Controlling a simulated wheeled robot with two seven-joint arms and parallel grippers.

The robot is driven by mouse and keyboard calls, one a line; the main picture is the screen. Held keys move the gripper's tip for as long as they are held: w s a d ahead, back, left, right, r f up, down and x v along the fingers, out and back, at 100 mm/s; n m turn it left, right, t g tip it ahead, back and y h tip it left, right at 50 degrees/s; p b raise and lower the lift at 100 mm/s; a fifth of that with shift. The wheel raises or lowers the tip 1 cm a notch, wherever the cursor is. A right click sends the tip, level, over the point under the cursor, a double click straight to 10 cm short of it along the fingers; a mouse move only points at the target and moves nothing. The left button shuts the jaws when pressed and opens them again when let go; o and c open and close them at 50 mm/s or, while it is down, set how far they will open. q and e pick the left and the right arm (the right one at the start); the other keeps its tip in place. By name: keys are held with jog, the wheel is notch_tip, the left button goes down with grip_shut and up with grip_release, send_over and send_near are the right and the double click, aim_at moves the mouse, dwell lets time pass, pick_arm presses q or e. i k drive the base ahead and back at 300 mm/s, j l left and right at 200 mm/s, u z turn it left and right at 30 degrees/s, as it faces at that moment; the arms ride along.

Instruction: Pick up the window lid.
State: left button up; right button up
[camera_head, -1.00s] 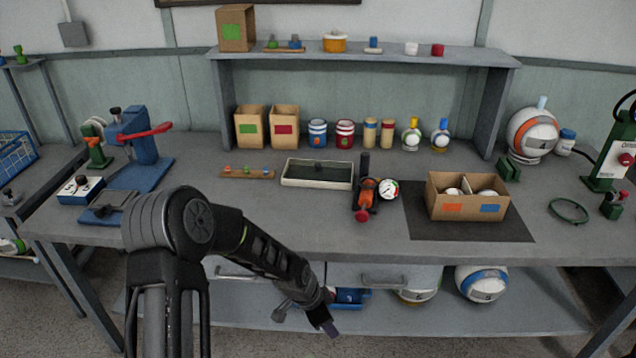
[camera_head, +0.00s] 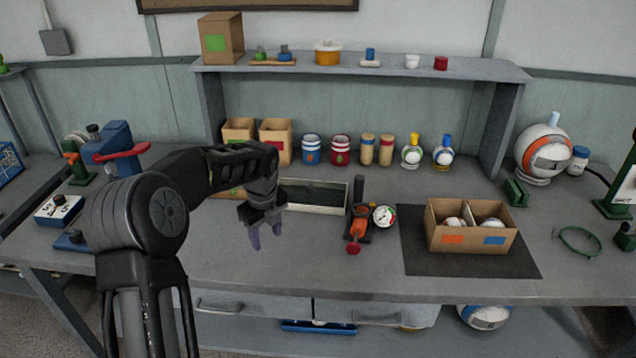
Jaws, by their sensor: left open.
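A shallow rectangular piece with a pale rim and dark middle (camera_head: 322,209) lies on the bench; I cannot tell for sure whether it is the window lid. My left arm hides its left end. My left gripper (camera_head: 264,234) is open and empty, fingers pointing down, above the bench and just left and front of that piece. An open cardboard box (camera_head: 472,245) with two compartments, orange and blue labels and pale balls inside stands on a black mat at the right. My right gripper is not in view.
A small orange pump with a gauge (camera_head: 383,216) stands just right of the pale-rimmed piece. Jars (camera_head: 341,150), bottles and cardboard boxes (camera_head: 277,137) line the back under a shelf (camera_head: 450,68). The bench front is clear.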

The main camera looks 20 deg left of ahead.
aim_at(304, 196)
jog(key=i, duration=1.05)
